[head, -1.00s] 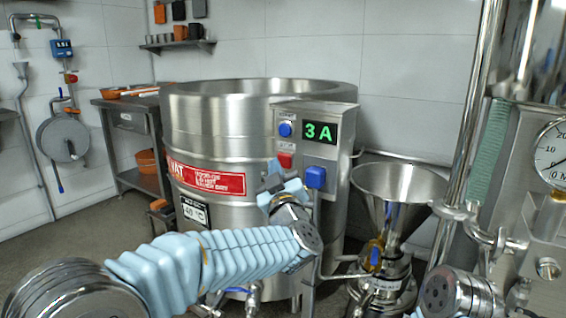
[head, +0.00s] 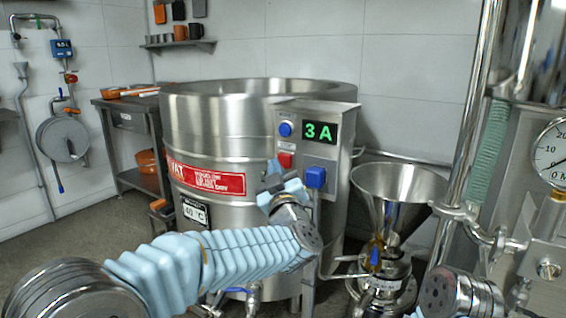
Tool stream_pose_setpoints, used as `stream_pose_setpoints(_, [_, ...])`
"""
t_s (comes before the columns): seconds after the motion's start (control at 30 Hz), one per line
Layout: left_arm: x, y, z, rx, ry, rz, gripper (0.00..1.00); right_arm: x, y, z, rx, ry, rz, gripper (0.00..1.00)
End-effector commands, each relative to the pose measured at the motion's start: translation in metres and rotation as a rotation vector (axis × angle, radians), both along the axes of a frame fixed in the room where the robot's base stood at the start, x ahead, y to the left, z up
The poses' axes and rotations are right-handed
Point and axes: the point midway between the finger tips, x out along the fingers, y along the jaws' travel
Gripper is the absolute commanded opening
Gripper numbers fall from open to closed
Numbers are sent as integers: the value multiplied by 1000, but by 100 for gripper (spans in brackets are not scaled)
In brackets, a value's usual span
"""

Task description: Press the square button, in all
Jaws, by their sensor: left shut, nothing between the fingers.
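A red square button (head: 286,160) sits on the grey control panel (head: 343,130) on the side of the steel vat (head: 225,125). Above it is a round blue button (head: 285,129). My left gripper (head: 274,168) is shut and empty, its light blue fingers pointing up just left of and below the red button in the picture. I cannot tell whether the fingertips touch the panel. The red button's lower edge is close to the fingers but most of its face shows. My right gripper is out of view; only part of that arm shows at lower right.
A green "3A" display (head: 319,131) and a blue socket-like box (head: 315,178) are on the panel beside the buttons. A steel funnel (head: 398,185) stands right of the vat. A vertical steel pipe (head: 470,130) and a pressure gauge (head: 556,153) are farther right.

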Motion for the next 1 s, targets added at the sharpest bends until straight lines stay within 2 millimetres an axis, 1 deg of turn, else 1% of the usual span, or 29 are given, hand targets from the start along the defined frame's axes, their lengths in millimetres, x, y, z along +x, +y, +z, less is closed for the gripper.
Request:
stream_pose_setpoints(0.27, [1,-1,0,0,0,0,0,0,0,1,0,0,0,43])
stream_pose_setpoints(0.5, [7,-5,0,0,0,0,0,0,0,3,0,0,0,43])
stream_pose_setpoints(1.0, [8,-6,0,0,0,0,0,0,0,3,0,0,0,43])
